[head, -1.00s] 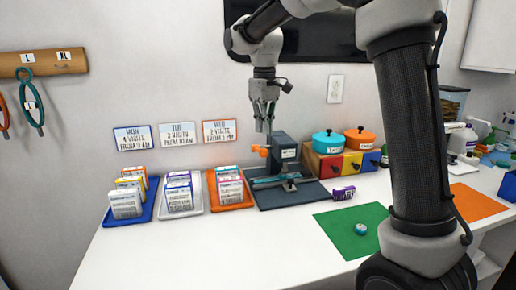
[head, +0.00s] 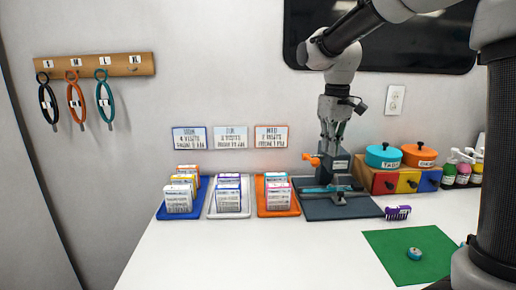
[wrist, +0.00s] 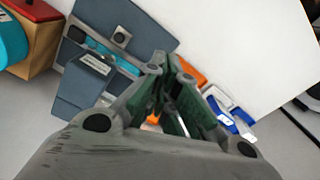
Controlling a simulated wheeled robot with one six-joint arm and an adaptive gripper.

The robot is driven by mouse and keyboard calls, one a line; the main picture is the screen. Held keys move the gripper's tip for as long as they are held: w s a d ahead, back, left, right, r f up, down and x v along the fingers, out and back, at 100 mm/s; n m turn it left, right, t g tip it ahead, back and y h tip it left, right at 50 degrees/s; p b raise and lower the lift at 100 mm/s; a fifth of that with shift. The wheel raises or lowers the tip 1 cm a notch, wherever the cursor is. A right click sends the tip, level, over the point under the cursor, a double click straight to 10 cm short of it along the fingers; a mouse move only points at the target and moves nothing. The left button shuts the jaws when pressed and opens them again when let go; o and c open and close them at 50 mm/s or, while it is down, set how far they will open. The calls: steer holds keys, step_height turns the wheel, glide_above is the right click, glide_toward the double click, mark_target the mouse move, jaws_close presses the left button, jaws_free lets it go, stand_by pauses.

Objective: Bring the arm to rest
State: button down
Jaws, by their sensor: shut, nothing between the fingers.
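My gripper (head: 331,141) hangs pointing down in the head view, in front of the back wall and above the dark grey clamp device (head: 335,168). Its fingers are shut and empty. In the wrist view the closed fingers (wrist: 172,105) fill the middle, with the clamp device (wrist: 95,65) beyond them to the left. A teal strip lies in the device, and an orange knob shows at its left in the head view. I cannot tell the exact gap between my fingertips and the device.
Blue (head: 170,213), white (head: 212,213) and orange (head: 263,210) trays hold cards at left. A wooden drawer box (head: 368,175) carries two lidded pots. A purple brush (head: 398,213) and green mat (head: 385,250) lie at right. Table front is clear. Collars hang from a rack (head: 95,67).

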steer(key=s+d+m+t, duration=0.2)
steer(key=s+d, duration=0.4)
steer(key=s, duration=0.6)
steer(key=s+d+m+t, duration=0.2)
steer(key=s+d, duration=0.4)
steer(key=s, duration=0.7)
steer(key=shift+d+f, duration=0.2)
steer(key=shift+d, duration=0.1)
